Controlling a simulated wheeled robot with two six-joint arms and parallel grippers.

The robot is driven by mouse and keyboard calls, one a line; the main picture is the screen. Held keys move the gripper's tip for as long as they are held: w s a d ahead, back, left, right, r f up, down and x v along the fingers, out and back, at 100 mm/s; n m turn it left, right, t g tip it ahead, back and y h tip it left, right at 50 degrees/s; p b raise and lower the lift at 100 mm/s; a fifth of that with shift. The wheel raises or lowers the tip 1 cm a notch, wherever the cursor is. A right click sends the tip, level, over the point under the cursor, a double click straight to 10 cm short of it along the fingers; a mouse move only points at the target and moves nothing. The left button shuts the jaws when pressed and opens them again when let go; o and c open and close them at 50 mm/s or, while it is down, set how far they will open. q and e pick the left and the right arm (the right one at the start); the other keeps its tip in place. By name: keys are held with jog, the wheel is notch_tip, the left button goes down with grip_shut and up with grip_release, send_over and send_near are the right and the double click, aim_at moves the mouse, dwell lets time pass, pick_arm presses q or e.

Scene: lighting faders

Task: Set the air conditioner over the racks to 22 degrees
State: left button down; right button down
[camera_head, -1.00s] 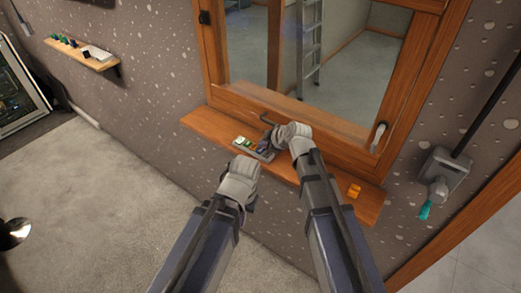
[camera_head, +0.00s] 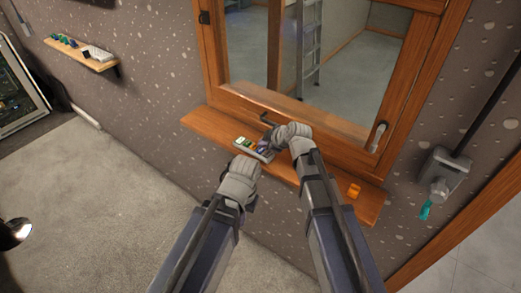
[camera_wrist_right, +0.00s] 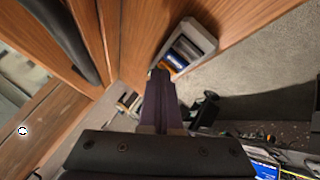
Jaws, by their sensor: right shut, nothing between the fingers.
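In the head view my right gripper (camera_head: 268,146) is over the holder's right end. My left gripper (camera_head: 245,156) is at its left front; its fingers are hidden. No air conditioner is in view.
A grey wall box (camera_head: 443,172) with a teal tip hangs at right. A wall shelf (camera_head: 85,57) with small items is at upper left. The carpet at left is clear.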

jog(key=shift+f, duration=0.1)
jog(key=shift+f+b, duration=0.3)
jog(key=shift+b, duration=0.15)
jog(key=shift+f+b, duration=0.3)
jog(key=shift+f, duration=0.05)
dwell(0.4)
dwell(0.4)
jog(key=shift+r+p, duration=0.75)
jog(key=shift+r, duration=0.05)
notch_tip(320, 180, up, 5)
jog(key=p, duration=0.5)
